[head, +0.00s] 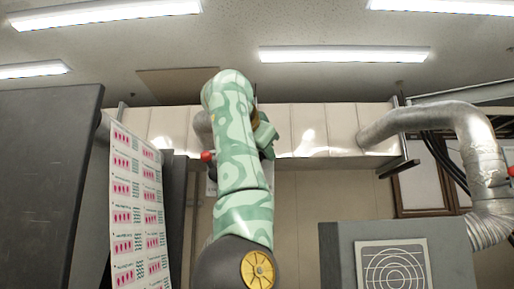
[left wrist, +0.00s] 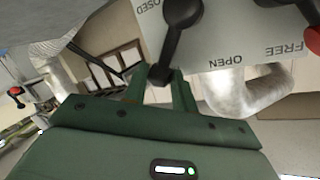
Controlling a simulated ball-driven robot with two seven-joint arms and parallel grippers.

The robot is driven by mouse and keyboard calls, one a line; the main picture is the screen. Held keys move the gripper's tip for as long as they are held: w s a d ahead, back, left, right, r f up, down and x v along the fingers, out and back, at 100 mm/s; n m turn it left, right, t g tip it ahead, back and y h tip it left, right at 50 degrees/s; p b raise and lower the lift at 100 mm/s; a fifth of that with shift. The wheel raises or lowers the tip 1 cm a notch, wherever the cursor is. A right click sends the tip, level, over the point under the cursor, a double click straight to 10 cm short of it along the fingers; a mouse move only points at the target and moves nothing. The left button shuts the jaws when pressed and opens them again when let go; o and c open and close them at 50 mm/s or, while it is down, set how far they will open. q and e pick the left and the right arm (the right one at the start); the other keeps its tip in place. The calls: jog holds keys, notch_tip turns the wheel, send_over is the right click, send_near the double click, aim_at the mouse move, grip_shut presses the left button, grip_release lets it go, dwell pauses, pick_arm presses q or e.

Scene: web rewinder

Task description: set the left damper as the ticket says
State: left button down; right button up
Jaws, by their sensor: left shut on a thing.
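The left damper's pale plate (left wrist: 235,35) fills the top of the left wrist view, with the words CLOSED, OPEN and FREE, seen upside down. A black lever (left wrist: 174,42) runs from its hub down to a black knob, pointing between CLOSED and OPEN. My left gripper (left wrist: 160,84) is shut on this knob. A red knob (left wrist: 313,40) sits beside FREE. In the head view my left gripper (head: 266,135) is raised in front of the pale overhead duct, mostly behind my arm. A red knob (head: 207,156) shows left of the arm. No readable ticket shows. My right gripper is out of view.
A printed web (head: 138,210) hangs at the left beside a dark panel (head: 45,180). A silver bent duct (head: 470,125) stands at the right, above a grey cabinet (head: 345,250) with a ringed plate. Another red knob (left wrist: 15,91) shows at the left wrist view's left edge.

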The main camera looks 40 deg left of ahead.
pick_arm(q)
jog(key=shift+w+d+f+m, duration=0.3)
jog(key=shift+m, duration=0.1)
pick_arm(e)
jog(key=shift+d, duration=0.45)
pick_arm(q)
jog(key=c, duration=1.1)
grip_release()
jog(key=b+v, duration=0.1)
jog(key=v, duration=0.4)
jog(key=b+v, duration=0.1)
jog(key=v, duration=0.5)
jog(key=b+v, duration=0.2)
jog(key=v, duration=0.3)
jog(key=shift+d+r, duration=0.25)
jog(key=shift+d, duration=0.05)
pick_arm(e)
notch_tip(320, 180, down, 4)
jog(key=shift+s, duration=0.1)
